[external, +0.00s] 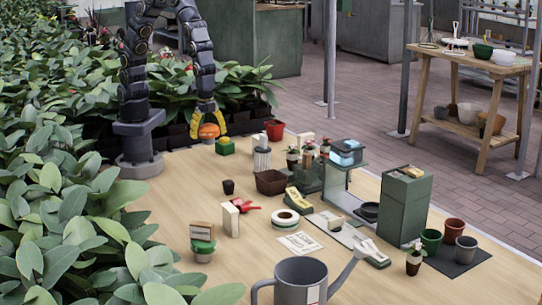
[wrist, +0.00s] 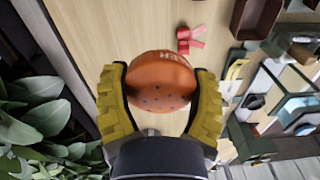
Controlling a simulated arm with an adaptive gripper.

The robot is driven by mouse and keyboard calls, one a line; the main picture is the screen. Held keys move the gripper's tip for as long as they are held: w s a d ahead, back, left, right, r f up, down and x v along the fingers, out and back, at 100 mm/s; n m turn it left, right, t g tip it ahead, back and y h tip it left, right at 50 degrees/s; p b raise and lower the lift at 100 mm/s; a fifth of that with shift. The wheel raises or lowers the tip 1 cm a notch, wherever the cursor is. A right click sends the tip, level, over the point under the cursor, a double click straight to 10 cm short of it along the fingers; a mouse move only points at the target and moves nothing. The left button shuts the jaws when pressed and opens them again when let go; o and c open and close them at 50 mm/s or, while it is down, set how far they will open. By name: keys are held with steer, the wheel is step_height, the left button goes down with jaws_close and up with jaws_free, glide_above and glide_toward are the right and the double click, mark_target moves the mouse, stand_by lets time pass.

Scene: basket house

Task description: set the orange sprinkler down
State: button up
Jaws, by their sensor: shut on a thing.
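The orange sprinkler (external: 209,131) is a rounded orange piece, with small dark holes showing on its face in the wrist view (wrist: 160,84). My gripper (external: 208,122) is shut on it, with one yellow finger on each side; the gripper also fills the lower part of the wrist view (wrist: 160,100). In the external view they are at the far left part of the wooden table (external: 165,205). A green block with a yellow top (external: 225,146) sits just right of and below the sprinkler. I cannot tell whether the sprinkler touches anything beneath it.
A red item (external: 247,206) lies by a white box (external: 230,218); a small black pot (external: 228,187) and brown bin (external: 270,182) stand nearby. A red pot (external: 275,130) is at the back edge. Leafy plants (external: 60,190) line the left. Table left of the black pot is bare.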

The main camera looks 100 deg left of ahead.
steer(key=w+a+r+n, duration=0.4)
steer(key=a+n, duration=0.1)
steer(key=a, duration=0.3)
steer(key=w+a+r+n, duration=0.4)
steer(key=w+a+n, duration=0.1)
steer(key=a, duration=0.4)
steer(key=shift+w+a+r+n, duration=0.15)
steer(key=shift+w+r+n, duration=0.05)
steer(key=shift+r+n, duration=0.2)
